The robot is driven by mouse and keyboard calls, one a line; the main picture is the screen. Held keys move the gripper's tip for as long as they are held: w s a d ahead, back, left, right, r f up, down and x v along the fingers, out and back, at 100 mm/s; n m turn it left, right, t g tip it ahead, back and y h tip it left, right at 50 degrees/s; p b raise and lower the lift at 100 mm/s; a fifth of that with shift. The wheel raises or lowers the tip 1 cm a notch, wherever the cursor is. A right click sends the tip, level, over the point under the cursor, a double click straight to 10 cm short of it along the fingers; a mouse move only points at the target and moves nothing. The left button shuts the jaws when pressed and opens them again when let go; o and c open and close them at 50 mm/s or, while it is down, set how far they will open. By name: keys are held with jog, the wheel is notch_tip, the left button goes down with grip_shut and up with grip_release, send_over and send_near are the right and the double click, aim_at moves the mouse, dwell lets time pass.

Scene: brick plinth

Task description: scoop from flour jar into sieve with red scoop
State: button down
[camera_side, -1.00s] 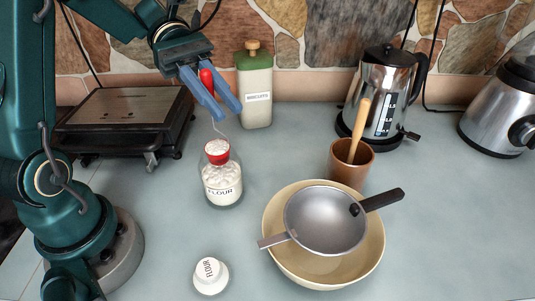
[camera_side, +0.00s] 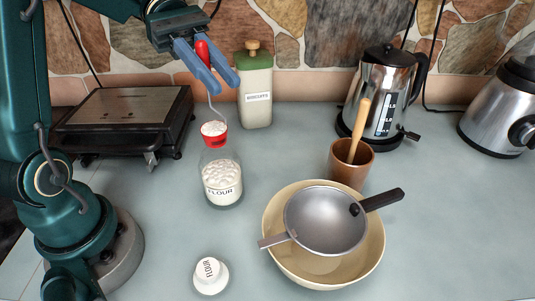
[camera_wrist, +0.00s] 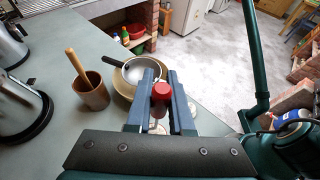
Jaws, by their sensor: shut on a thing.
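My gripper (camera_side: 226,87) is shut on the red handle of the scoop (camera_side: 202,52), which hangs down on a thin metal stem. The scoop's red cup (camera_side: 214,140) holds a heap of white flour and is at the mouth of the glass flour jar (camera_side: 222,182). I cannot tell whether the cup is fully clear of the rim. The jar stands upright with flour inside. The grey sieve (camera_side: 325,218) rests on a cream bowl (camera_side: 289,269), right of the jar. In the wrist view the scoop's red handle end (camera_wrist: 162,91) sits between my fingers; the sieve (camera_wrist: 143,68) is beyond.
A jar lid marked FLOUR (camera_side: 210,273) lies in front of the jar. A green-topped canister (camera_side: 256,95) stands behind it. A brown cup (camera_side: 350,170) with a wooden handle stands behind the bowl, near the kettle (camera_side: 384,95). A grill (camera_side: 125,120) is at left.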

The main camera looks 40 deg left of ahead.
jog(key=w+d+r+m+g, duration=0.2)
jog(key=w+d, duration=0.6)
jog(key=s+d+f+m+g+y, duration=0.1)
jog(key=s+d+f+m+g, duration=0.1)
jog(key=d, duration=0.4)
jog(key=s+d+f+m+g+y, duration=0.1)
jog(key=s+d+m+g, duration=0.1)
jog(key=d, duration=0.5)
jog(key=shift+s+d+f, duration=0.15)
jog(key=shift+d+f, duration=0.1)
jog(key=shift+f, duration=0.15)
jog(key=shift+s+a+r, duration=0.1)
